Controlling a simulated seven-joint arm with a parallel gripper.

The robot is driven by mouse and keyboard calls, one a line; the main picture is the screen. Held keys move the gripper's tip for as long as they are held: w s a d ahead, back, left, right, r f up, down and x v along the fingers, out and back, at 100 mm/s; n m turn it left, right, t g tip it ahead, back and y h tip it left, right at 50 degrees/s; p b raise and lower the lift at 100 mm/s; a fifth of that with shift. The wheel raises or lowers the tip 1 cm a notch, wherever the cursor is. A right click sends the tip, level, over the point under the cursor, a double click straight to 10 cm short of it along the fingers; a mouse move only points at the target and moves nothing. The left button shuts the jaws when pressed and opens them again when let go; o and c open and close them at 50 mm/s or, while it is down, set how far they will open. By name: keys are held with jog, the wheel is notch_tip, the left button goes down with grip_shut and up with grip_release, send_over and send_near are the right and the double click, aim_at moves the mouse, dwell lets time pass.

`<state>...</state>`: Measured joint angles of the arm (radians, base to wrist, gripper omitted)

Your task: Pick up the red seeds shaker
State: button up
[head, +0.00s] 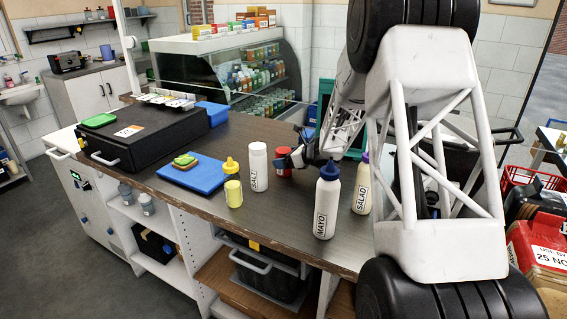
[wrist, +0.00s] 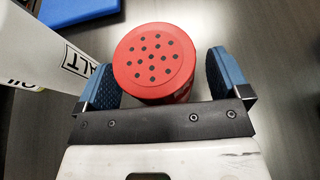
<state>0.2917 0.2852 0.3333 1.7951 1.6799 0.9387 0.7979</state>
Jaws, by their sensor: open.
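The red seeds shaker (wrist: 154,60) stands upright on the dark counter, its round red lid with small dark holes facing the wrist camera. It also shows in the head view (head: 284,168), partly hidden behind my gripper. My gripper (wrist: 163,76) is open, with one blue finger pad on each side of the shaker. A thin gap shows between the shaker and the right pad; the left pad is very close to it, and I cannot tell if they touch.
The white salt bottle (head: 258,167) stands just left of the gripper. A yellow bottle (head: 233,190), the mayo bottle (head: 326,203) and the salad bottle (head: 361,190) stand nearby. A blue board (head: 203,181) holding a sandwich lies to the left, before a black case (head: 150,138).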

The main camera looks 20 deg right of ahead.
dwell(0.3)
jog(key=c, duration=1)
jog(key=shift+c, duration=0.2)
jog(key=shift+r, duration=5.05)
